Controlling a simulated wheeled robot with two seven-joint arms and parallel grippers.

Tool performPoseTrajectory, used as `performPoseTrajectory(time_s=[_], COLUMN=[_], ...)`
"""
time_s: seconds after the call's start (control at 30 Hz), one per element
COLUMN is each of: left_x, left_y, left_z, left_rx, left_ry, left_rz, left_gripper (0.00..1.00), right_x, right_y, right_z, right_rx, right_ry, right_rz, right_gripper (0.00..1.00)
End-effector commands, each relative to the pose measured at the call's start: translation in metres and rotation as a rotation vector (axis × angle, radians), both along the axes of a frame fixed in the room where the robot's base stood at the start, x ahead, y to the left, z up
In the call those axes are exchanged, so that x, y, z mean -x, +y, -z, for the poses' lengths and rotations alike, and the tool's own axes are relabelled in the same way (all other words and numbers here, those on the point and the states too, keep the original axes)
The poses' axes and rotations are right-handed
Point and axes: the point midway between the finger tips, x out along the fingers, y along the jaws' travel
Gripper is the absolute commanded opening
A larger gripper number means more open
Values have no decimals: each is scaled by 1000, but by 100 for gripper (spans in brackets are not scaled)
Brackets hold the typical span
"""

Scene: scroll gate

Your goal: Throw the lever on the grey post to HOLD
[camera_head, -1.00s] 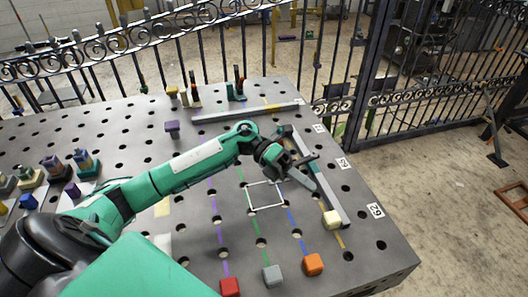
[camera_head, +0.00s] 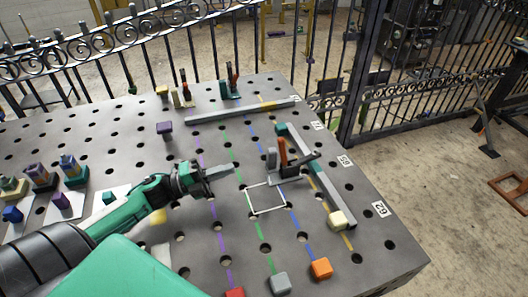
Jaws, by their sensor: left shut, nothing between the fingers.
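A small device stands on the perforated grey table (camera_head: 130,137), right of the middle. It has a short grey post (camera_head: 272,158), an upright orange-brown lever (camera_head: 283,152) beside it, and a dark bar reaching right at its base. I cannot read any HOLD marking there. My left gripper (camera_head: 228,171) is shut and empty, left of the device and apart from it, above the purple and green lines. My right gripper is not in view.
A white square outline (camera_head: 266,198) lies in front of the device. A long grey rail (camera_head: 318,180) runs just right of it, with a cream block (camera_head: 338,219) at its near end. Red, grey (camera_head: 280,284) and orange (camera_head: 321,268) blocks line the near edge. An iron fence stands behind.

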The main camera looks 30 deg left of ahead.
Motion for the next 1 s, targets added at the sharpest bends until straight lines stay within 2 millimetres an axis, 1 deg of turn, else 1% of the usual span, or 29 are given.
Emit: performPoseTrajectory(time_s=[0.03, 0.1, 0.17, 0.27, 0.37, 0.63, 1.0], left_x=[3, 4, 4, 0, -7, -36, -73], left_y=[6, 11, 12, 10, 3, -24, -57], left_z=[3, 5, 5, 4, 2, -5, -15], left_rx=[2, 6, 7, 7, 7, 7, 7], left_ry=[12, 20, 23, 23, 21, 21, 21], left_rz=[-20, -40, -48, -49, -48, -48, -48], left_gripper=[0, 0, 0, 0, 0, 0, 0], right_x=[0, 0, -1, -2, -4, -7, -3], right_y=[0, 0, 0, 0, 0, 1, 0], right_z=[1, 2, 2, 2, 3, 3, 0], right_rx=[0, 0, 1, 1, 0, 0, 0], right_ry=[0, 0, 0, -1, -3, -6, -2], right_rz=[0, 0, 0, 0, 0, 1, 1], right_gripper=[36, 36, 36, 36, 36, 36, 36])
